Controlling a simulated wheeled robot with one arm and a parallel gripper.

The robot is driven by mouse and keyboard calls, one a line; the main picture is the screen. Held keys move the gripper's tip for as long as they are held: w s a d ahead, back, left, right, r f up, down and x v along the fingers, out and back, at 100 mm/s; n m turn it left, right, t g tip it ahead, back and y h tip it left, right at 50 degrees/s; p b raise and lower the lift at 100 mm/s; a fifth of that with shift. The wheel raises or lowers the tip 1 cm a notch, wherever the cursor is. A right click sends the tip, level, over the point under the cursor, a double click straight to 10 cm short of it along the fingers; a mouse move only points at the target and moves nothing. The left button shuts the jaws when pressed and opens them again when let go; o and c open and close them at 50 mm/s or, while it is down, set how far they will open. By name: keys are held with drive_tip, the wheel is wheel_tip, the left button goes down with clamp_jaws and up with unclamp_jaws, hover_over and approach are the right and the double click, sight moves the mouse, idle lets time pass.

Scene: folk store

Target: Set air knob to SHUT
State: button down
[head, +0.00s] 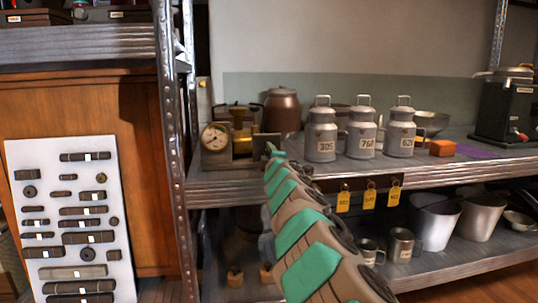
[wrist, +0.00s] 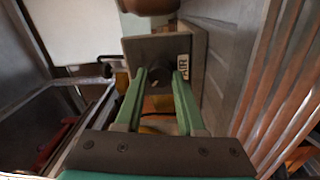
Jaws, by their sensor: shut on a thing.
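The knob's pointer setting is not readable. In the head view my arm hides the knob and the gripper's tips.
Lidded cans (head: 361,135) stand right of the device, with a brown pot (head: 282,110) behind. Yellow tags (head: 369,199) hang from the shelf edge. A metal post (head: 172,150) rises at left. An orange block (head: 442,148) lies further right.

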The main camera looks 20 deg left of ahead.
drive_tip(key=shift+s+a, duration=0.1)
drive_tip(key=shift+a, duration=0.05)
drive_tip(key=c, duration=0.5)
unclamp_jaws()
drive_tip(key=shift+p+v, duration=0.55)
drive_tip(key=shift+v, duration=3.35)
